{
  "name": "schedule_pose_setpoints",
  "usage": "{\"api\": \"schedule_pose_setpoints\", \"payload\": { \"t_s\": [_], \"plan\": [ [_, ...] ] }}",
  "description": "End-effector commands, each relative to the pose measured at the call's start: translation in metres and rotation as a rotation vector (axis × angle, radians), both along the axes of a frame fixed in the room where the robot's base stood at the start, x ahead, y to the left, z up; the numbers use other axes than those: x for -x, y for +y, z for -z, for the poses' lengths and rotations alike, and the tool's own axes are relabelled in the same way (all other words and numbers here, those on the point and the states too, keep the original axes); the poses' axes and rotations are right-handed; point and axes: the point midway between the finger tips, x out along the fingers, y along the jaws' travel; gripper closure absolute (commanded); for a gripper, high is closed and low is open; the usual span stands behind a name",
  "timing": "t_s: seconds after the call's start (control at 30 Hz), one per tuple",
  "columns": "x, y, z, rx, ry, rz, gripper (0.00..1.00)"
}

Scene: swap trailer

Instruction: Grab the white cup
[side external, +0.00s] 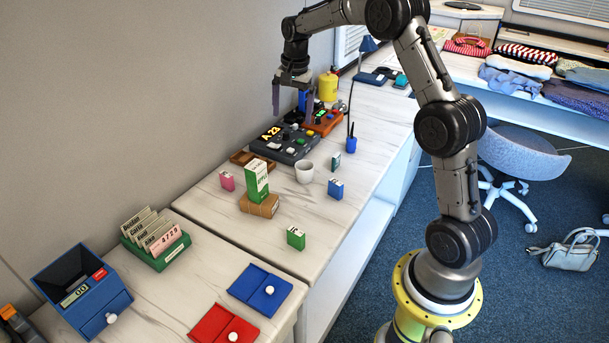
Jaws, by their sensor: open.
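The white cup (305,172) stands upright on the marble-look counter, right of the green upright box and below the dark control panel in the picture. My gripper (293,112) is open and empty, with its fingers pointing down over the control panels. It is up and behind the cup in the picture, apart from it. The exact height of the fingertips above the panels is hard to tell.
A dark control panel (285,143) and an orange one (323,122) lie behind the cup. A green box (257,180) stands on a brown block (259,205). A blue pen holder (351,145) is at right.

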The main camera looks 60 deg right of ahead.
Motion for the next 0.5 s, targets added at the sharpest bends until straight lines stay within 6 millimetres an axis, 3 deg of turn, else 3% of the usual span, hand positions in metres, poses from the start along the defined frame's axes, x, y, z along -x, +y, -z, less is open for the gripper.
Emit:
{"api": "schedule_pose_setpoints", "payload": {
  "t_s": [0.03,0.2,0.37,0.5],
  "plan": [
    [0.0,-0.014,0.023,-0.015,0.031,0.024,0.0],
    [0.012,-0.037,0.071,-0.054,0.104,0.071,0.0],
    [0.019,-0.045,0.088,-0.063,0.121,0.089,0.0],
    [0.019,-0.043,0.112,-0.063,0.123,0.088,0.0]
  ]
}}
